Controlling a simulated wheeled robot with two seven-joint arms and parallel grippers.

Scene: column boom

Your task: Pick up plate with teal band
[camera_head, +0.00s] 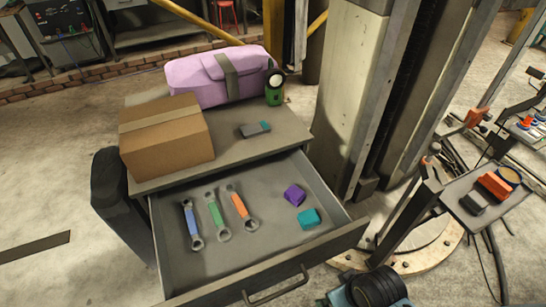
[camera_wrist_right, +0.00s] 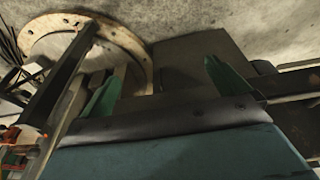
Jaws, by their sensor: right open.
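A small dark grey plate with a teal band (camera_head: 252,131) at one end lies flat on the grey cabinet top (camera_head: 285,125), right of the cardboard box, in the head view. My right gripper (camera_wrist_right: 160,75) shows in the right wrist view with two green fingers spread apart and nothing between them. A dark grey flat surface lies beyond the fingers. The plate cannot be made out in the right wrist view. My left gripper is in neither view.
The drawer (camera_head: 178,265) stands open, holding several wrenches, a purple block (camera_head: 294,195) and a teal block (camera_head: 308,218).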

